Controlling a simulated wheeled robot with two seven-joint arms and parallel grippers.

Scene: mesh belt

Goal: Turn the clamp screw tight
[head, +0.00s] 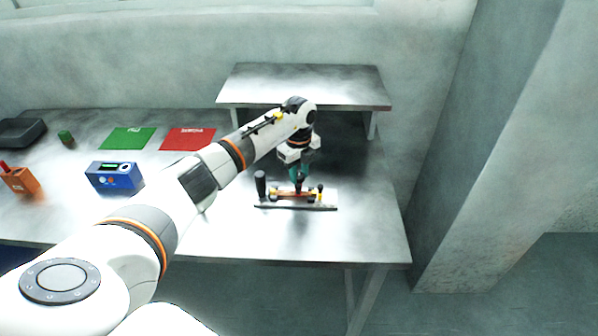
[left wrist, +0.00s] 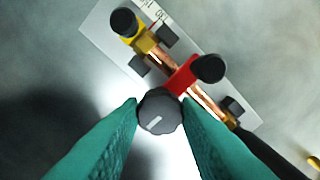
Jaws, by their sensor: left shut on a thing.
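The clamp fixture stands on the table near its front right, with a pale base plate (head: 326,207) that also shows in the left wrist view (left wrist: 98,27). A copper-coloured bar (left wrist: 168,58) runs along it, with a red block (left wrist: 183,76) and a yellow block (left wrist: 146,41). My left gripper (head: 299,178) points down over the fixture. In the left wrist view its green fingers (left wrist: 161,108) are shut on a dark grey knob (left wrist: 160,112), apparently the clamp screw, with a pale line on top. The fingers hide the knob in the head view. My right gripper is not in view.
A raised shelf (head: 300,85) stands behind the fixture. A blue box (head: 114,177), an orange holder (head: 20,181), a green mat (head: 128,138), a red mat (head: 188,139) and a black tray (head: 20,132) are to the left. The table right of the fixture is clear.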

